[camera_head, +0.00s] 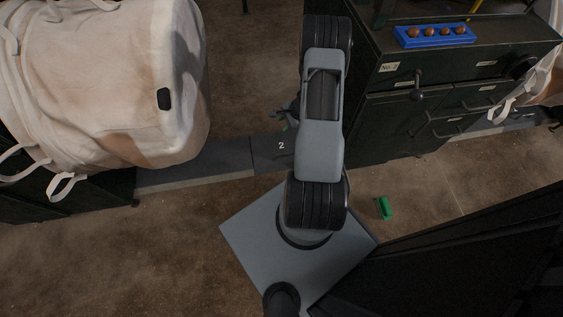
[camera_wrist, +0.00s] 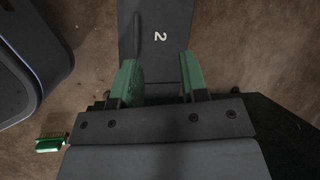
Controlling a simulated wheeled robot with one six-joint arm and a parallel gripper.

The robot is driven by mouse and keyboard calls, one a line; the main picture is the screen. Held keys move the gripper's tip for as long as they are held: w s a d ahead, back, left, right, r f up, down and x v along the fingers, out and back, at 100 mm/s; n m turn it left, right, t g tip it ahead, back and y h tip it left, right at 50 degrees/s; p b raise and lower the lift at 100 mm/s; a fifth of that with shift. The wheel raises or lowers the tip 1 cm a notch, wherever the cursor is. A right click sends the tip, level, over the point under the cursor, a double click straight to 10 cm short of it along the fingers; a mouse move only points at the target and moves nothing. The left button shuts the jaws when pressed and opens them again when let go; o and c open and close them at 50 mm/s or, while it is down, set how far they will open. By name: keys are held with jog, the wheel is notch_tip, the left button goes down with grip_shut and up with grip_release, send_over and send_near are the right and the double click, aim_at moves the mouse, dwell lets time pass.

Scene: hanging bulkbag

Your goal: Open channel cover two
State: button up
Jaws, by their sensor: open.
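Channel cover two (camera_head: 272,154) is a dark grey plate with a white "2", lying flat in the floor strip, partly hidden by my arm in the head view. In the wrist view the cover (camera_wrist: 155,45) runs between and beyond my fingers, its "2" turned sideways. My gripper (camera_wrist: 158,82) is open, with green fingers apart and nothing seen between them but the cover's surface behind. I cannot tell whether the fingertips touch it. In the head view my gripper (camera_head: 287,117) shows only partly, left of my arm, close to the cover's far edge.
A large white bulk bag (camera_head: 110,80) hangs at left above the strip. A dark cabinet (camera_head: 400,122) with drawers stands right of my arm, with a blue tray (camera_head: 435,43) on top holding several brown round things. A small green object (camera_head: 384,208) lies on the floor, right.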

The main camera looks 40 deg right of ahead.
aim_at(281, 155)
jog(key=s+d+f+m+b, duration=0.2)
jog(key=s+f+m+b, duration=0.15)
jog(key=f, duration=0.95)
jog(key=b+x, duration=0.1)
jog(key=x, duration=0.3)
jog(key=b+x, duration=0.2)
jog(key=x, duration=0.1)
jog(key=b+x, duration=0.1)
jog(key=x, duration=0.3)
jog(key=shift+s+f+b, duration=0.25)
jog(key=shift+f+b, duration=0.15)
jog(key=shift+f, duration=0.15)
jog(key=shift+w+a+f+b, duration=0.15)
jog(key=shift+w+f+b, duration=0.15)
jog(key=shift+f, duration=0.3)
grip_shut()
jog(key=shift+a, duration=0.1)
